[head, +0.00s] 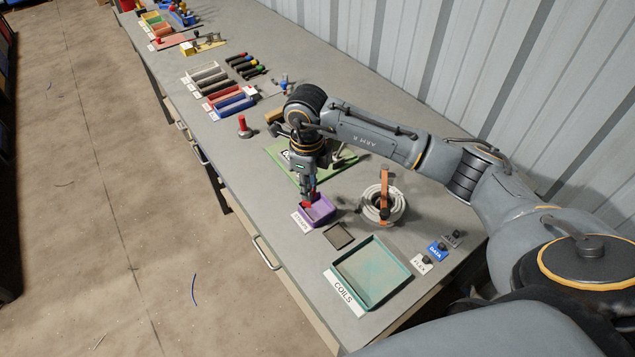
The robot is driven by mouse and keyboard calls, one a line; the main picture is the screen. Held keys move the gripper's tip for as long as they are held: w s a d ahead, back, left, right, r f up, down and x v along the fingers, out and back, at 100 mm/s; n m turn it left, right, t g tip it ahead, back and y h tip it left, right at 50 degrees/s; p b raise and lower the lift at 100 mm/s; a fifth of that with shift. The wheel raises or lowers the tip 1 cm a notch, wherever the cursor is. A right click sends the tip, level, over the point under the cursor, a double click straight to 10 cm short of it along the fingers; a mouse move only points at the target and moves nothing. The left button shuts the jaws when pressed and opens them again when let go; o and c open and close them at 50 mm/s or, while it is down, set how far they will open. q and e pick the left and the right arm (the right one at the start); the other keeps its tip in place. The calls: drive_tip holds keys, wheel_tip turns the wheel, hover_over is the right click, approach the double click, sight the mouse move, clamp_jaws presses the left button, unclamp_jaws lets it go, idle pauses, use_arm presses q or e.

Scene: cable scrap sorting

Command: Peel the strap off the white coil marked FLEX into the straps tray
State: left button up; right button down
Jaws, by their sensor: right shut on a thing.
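The white coil (372,211) lies on the bench right of the purple tray, with an upright orange-brown piece (385,189) across it. I cannot read a FLEX mark on the coil itself. The small purple straps tray (328,219) has a white label at its front left. My right gripper (309,203) points down over this tray, apart from the coil. It is shut on a small red piece, which looks like the strap; the fingers hide most of it. My left gripper is not in view.
A teal COILS tray (398,262) and a small dark plate (338,236) lie in front. FLEX (421,261) and DATA (437,250) tags stand at right. A green mat (283,158) lies behind my gripper. A red-topped piece (243,127) and several coloured bins stand farther off.

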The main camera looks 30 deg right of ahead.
drive_tip(key=d+f+m, duration=0.1)
drive_tip(key=m, duration=0.2)
drive_tip(key=w+d+f+m, duration=0.1)
drive_tip(key=f+m, duration=0.1)
drive_tip(key=m, duration=0.1)
drive_tip(key=d+f+m, duration=0.1)
drive_tip(key=f+m, duration=0.1)
drive_tip(key=m, duration=0.1)
drive_tip(key=shift+w+f+m, duration=0.1)
drive_tip(key=shift+w+m, duration=0.2)
use_arm(q)
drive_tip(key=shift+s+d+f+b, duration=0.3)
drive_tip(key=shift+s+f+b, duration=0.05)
drive_tip(key=shift+b, duration=0.15)
use_arm(e)
drive_tip(key=shift+f, duration=0.95)
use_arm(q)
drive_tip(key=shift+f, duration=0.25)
use_arm(e)
drive_tip(key=shift+f, duration=0.15)
use_arm(q)
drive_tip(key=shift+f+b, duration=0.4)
drive_tip(key=shift+b, duration=0.2)
use_arm(e)
drive_tip(key=shift+f, duration=0.45)
